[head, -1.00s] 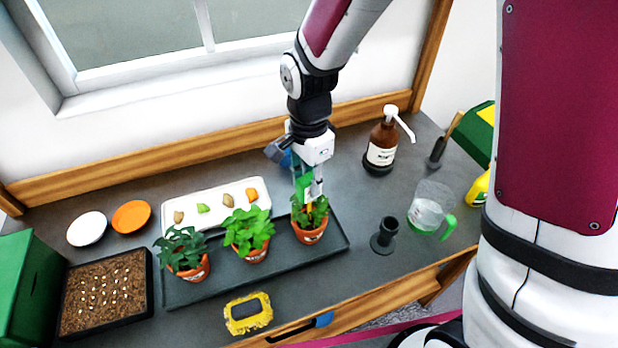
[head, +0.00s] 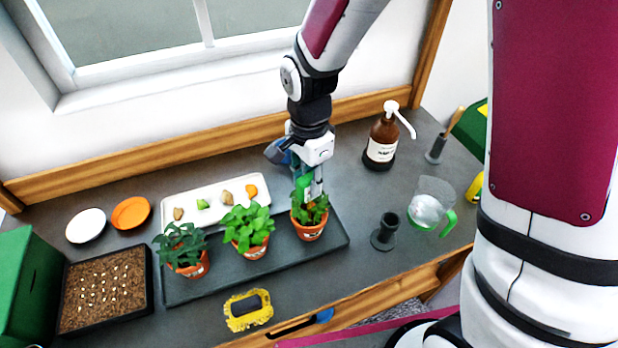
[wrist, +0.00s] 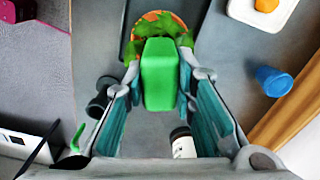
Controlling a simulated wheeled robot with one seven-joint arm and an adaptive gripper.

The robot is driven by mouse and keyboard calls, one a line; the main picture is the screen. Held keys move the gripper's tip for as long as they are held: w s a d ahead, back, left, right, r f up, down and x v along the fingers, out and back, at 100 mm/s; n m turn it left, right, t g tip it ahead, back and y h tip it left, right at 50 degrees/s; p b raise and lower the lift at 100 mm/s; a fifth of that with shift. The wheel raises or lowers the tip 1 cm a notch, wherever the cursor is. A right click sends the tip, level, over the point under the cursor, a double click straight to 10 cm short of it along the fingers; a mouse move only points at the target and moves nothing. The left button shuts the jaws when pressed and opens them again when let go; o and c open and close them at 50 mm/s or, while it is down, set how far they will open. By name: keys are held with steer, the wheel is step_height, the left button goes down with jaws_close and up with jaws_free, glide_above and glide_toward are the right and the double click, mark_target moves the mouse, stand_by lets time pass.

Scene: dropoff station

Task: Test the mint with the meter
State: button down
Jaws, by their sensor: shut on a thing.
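My gripper (head: 312,188) is shut on a green meter (wrist: 160,75), held over the right-hand potted plant (head: 310,214). The meter's lower end is among the leaves; its tip is hidden, so I cannot tell how deep it sits. In the wrist view the plant's orange pot (wrist: 176,20) shows behind the meter. The middle plant (head: 248,229) has broad bright leaves, and the left plant (head: 181,247) has darker ones. All three stand in orange pots on a dark tray (head: 215,285). The pot labels are too small to read, so I cannot tell which is mint.
A black holder (head: 385,231) and a clear jug with green handle (head: 428,210) stand to the right. A brown pump bottle (head: 382,140) is behind. A white tray (head: 232,190) of small items lies behind the pots.

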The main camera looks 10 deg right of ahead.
steer(key=shift+f, duration=1.25)
stand_by(0.4)
stand_by(1.6)
steer(key=c, duration=1.2)
jaws_free()
steer(key=shift+c, duration=0.2)
steer(key=shift+r, duration=0.1)
